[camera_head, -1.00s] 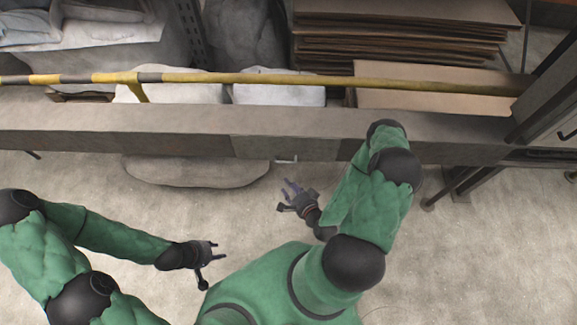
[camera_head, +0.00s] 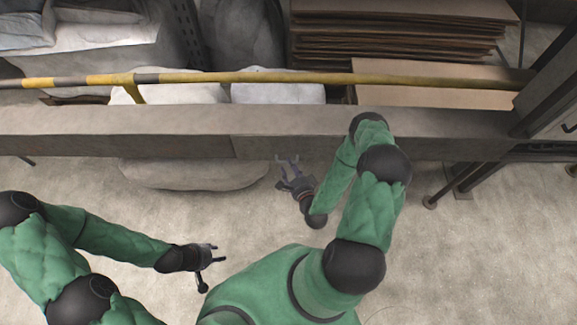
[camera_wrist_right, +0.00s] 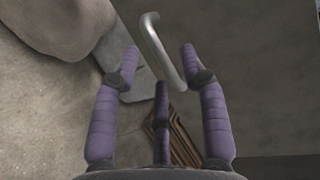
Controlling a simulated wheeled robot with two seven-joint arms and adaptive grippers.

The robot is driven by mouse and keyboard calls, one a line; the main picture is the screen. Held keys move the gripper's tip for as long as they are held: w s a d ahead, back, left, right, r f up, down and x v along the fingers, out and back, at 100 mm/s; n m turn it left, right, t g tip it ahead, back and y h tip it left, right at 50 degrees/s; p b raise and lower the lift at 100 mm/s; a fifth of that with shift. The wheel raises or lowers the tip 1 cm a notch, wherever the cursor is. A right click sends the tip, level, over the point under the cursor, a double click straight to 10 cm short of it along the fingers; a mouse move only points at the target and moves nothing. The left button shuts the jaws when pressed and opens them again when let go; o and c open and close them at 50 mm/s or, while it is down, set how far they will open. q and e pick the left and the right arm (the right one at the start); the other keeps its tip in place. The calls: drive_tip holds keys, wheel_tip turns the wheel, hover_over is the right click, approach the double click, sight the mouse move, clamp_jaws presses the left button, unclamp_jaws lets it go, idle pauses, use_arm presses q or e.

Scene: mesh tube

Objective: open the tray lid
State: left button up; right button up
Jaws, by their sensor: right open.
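A curved, pale metal handle (camera_wrist_right: 163,52) shows in the right wrist view, standing out from a grey surface. My right gripper (camera_wrist_right: 158,56) is open, with its purple padded fingers on either side of the handle's near end. I cannot tell whether they touch it. In the head view, my right gripper (camera_head: 288,162) is at the front edge of a long grey beam (camera_head: 180,127) and hides the handle. My left gripper (camera_head: 217,254) has its fingers apart and is empty, low over the floor, away from the handle. No lid outline is clear.
A yellow and black rail (camera_head: 250,77) runs along above the beam. Stacked cardboard (camera_head: 400,35) and pale sacks (camera_head: 275,90) lie behind it. A rounded grey stone-like mass (camera_head: 195,174) lies under the beam. The concrete floor (camera_head: 480,255) in front is clear.

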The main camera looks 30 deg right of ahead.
drive_tip(key=shift+x, duration=0.9)
clamp_jaws()
drive_tip(key=s+a+r+m+g+y+p, duration=0.1)
drive_tip(key=s+r+g+p, duration=0.3)
drive_tip(key=p, duration=0.8)
drive_tip(key=s+a+r+m+g+y+p, duration=0.2)
drive_tip(key=s+a+r+g+y+p, duration=0.1)
drive_tip(key=r+g+p, duration=0.5)
wheel_tip(320, 180, up, 4)
drive_tip(key=s+y+p, duration=0.1)
drive_tip(key=p, duration=0.3)
drive_tip(key=shift+a+f+y+p, duration=0.2)
drive_tip(key=shift+a+y+p, duration=0.1)
drive_tip(key=shift+a+p, duration=0.1)
drive_tip(key=shift+w, duration=0.15)
